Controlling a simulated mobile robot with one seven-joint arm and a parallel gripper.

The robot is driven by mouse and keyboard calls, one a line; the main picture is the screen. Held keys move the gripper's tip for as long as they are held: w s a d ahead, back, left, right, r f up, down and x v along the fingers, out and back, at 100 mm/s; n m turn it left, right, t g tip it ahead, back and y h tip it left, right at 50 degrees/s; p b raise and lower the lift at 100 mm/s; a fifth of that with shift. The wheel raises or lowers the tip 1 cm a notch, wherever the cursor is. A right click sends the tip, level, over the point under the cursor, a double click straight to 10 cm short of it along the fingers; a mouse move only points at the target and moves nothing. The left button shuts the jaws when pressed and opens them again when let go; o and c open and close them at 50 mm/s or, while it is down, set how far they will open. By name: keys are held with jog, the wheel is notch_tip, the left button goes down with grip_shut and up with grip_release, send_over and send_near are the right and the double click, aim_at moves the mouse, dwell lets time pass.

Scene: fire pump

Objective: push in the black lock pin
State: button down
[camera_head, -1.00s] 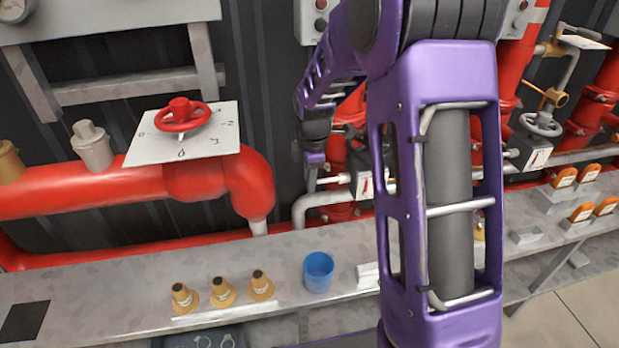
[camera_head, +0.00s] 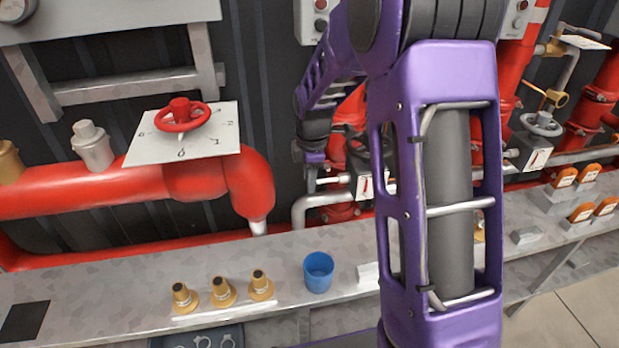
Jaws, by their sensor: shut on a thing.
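My gripper (camera_head: 313,185) is small in view at the back, pointing down, left of a white valve box with a red mark (camera_head: 367,187). A short rod (camera_head: 335,180) runs from the fingertips to the box's left side. It seems to be the lock pin, held in the shut jaws, but its black part is hard to make out. How far the pin sits in the box cannot be told. My forearm hides the box's right part.
A blue cup (camera_head: 318,272) and several brass nozzles (camera_head: 222,291) stand on the grey bench (camera_head: 120,285). A red handwheel (camera_head: 182,114) on a white plate is at left. Another valve box (camera_head: 531,152) with a grey handwheel is at right. Red pipes (camera_head: 90,188) run behind.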

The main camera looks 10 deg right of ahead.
aim_at(323, 180)
jog(key=shift+d+p, duration=0.3)
jog(key=shift+d, duration=1.45)
jog(key=c, duration=0.5)
grip_release()
jog(key=s+r+p, duration=0.1)
jog(key=r, duration=0.4)
jog(key=s+r+p, duration=0.1)
jog(key=r, duration=0.5)
jog(key=s+r, duration=0.1)
jog(key=r, duration=0.5)
jog(key=shift+s+r+p, duration=0.1)
jog(key=shift+s+p, duration=0.1)
jog(key=shift+p, duration=0.2)
